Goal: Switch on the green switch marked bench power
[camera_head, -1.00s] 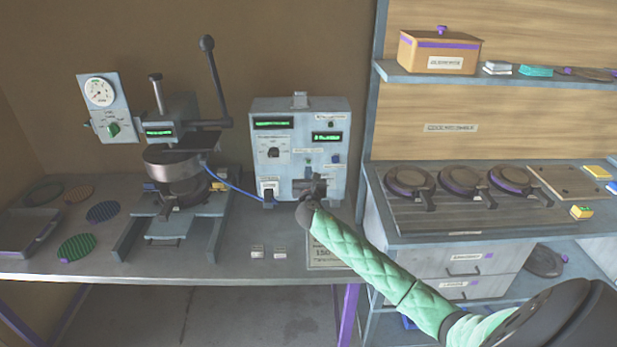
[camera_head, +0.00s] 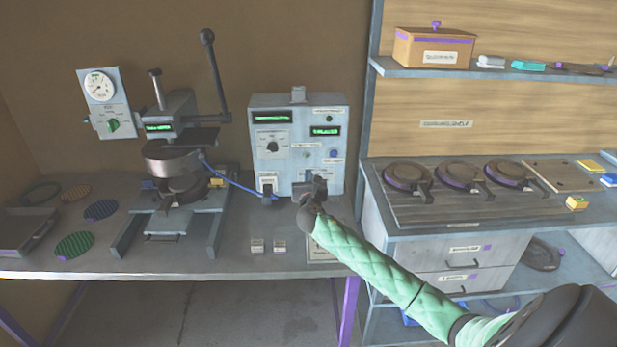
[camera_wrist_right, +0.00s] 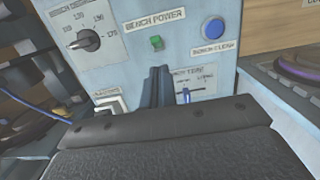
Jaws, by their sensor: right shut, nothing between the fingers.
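The grey control box (camera_head: 258,165) stands at the back of the bench. In the right wrist view, the green switch (camera_wrist_right: 156,43) sits under the label "BENCH POWER" on its front panel. It is small in the head view (camera_head: 306,156), and I cannot tell its position. My right gripper (camera_head: 312,180) is in front of the lower part of the panel. Its shut, empty fingers (camera_wrist_right: 158,70) show just below the switch in the wrist view, with a visible gap to it. My left gripper is not in view.
A dial (camera_wrist_right: 83,39) is left of the switch and a blue button (camera_wrist_right: 213,29) right of it. A slider (camera_wrist_right: 187,95) is partly behind the fingers. The press (camera_head: 175,160) with its tall lever stands left; a blue cable (camera_head: 232,184) runs to the box.

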